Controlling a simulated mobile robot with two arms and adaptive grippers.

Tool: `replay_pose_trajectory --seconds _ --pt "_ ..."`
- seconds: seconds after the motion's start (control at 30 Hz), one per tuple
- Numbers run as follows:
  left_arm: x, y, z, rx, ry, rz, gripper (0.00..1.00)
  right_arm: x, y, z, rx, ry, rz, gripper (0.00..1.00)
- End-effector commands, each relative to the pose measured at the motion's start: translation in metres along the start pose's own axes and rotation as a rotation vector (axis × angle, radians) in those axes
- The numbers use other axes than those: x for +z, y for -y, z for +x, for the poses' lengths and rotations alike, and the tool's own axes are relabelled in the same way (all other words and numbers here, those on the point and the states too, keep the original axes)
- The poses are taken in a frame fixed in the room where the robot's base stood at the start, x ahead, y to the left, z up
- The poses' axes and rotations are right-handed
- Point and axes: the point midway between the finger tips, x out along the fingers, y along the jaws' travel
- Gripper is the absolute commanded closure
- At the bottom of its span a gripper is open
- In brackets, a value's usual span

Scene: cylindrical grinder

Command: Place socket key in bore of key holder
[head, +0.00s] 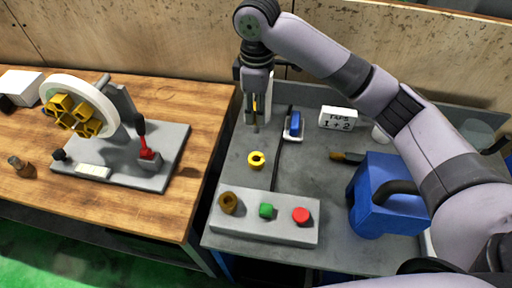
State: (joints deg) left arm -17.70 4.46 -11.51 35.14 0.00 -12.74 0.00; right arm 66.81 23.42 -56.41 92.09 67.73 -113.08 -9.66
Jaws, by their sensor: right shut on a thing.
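My right gripper (257,100) hangs over the back left of the grey bench, fingers pointing down. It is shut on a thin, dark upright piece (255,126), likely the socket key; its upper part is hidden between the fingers. A yellow ring with a dark opening (256,160) is on the bench in front of and below it, apart from it. A brown round piece with a dark middle (228,203) is on the grey button box (285,232). I cannot tell which of these is the key holder. My left gripper is out of view.
The box also has a green button (266,211) and a red button (301,215). A blue jug-like container (374,205), a blue-topped tool (294,124) and a white sign (338,118) stand to the right. The wooden table (175,215) bears a wheel fixture (85,108).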

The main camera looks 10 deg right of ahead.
Motion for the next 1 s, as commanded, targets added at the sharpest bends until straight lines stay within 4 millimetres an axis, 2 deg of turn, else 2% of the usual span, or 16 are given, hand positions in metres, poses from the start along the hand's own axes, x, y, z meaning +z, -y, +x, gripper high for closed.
replay_pose_trajectory --seconds 0.17,0.3,0.4,0.53,0.8,1.0 --pt "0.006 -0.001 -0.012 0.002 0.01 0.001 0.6 0.001 0.001 0.046 -0.002 0.003 0.001 1.0" --pt "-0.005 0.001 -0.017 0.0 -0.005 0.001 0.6 0.001 0.0 0.079 -0.001 0.002 0.002 1.0" --pt "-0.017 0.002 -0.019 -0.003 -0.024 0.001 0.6 0.001 0.0 0.095 0.001 0.0 0.001 1.0" --pt "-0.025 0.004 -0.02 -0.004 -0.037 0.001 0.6 0.0 0.0 0.106 0.002 -0.001 0.0 1.0" --pt "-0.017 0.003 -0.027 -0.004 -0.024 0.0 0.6 0.0 0.0 0.142 0.001 0.0 0.001 1.0" --pt "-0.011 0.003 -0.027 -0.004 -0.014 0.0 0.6 0.0 0.0 0.149 0.003 -0.002 -0.001 1.0"
